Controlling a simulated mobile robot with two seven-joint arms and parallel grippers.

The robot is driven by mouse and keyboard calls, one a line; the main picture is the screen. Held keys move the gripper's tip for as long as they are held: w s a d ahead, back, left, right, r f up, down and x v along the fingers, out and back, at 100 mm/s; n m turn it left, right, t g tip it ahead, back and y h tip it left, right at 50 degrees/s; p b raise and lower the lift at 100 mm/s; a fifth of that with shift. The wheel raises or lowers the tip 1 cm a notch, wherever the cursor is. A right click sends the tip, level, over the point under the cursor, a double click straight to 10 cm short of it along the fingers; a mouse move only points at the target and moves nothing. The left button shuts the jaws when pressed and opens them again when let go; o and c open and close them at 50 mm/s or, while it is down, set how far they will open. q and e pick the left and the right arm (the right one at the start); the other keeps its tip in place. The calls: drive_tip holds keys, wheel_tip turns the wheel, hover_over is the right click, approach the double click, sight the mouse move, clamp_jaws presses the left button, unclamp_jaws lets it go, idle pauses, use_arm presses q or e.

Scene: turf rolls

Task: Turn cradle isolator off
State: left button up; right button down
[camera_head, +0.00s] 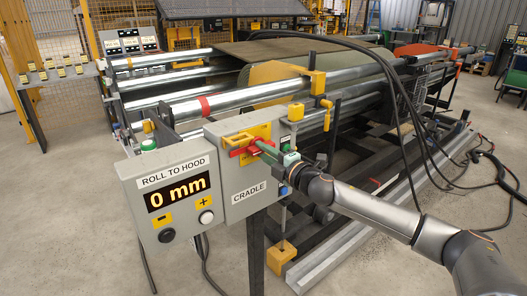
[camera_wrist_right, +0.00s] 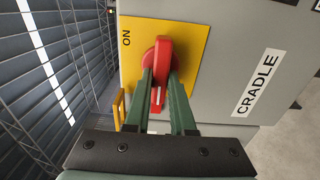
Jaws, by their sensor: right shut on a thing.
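The cradle isolator is a red rotary handle (camera_head: 246,150) on a yellow plate (camera_head: 262,131), on the front of a grey box (camera_head: 236,182) labelled CRADLE. In the right wrist view the red handle (camera_wrist_right: 163,55) sits on the yellow plate (camera_wrist_right: 186,38) near the printed word ON. My right gripper (camera_head: 262,148) reaches in from the right at the handle. In the wrist view its green fingers (camera_wrist_right: 161,90) lie on both sides of the handle's lower part, shut on it. The plate's lower part is hidden by the fingers. My left gripper is not in view.
A yellow-handled valve (camera_head: 322,102) and metal rollers (camera_head: 250,95) are behind. Black cables (camera_head: 410,140) hang at right. The floor at front left is clear.

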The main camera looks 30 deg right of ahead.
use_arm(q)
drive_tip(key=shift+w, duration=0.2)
use_arm(e)
drive_tip(key=c, duration=0.8)
unclamp_jaws()
drive_tip(key=shift+o, duration=0.2)
drive_tip(key=shift+s, duration=0.15)
use_arm(q)
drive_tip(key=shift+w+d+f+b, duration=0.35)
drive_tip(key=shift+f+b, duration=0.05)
drive_tip(key=shift+b, duration=0.55)
use_arm(e)
drive_tip(key=s, duration=1.2)
drive_tip(key=shift+d, duration=0.45)
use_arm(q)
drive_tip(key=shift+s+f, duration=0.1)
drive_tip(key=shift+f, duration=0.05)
use_arm(e)
drive_tip(key=shift+s, duration=0.1)
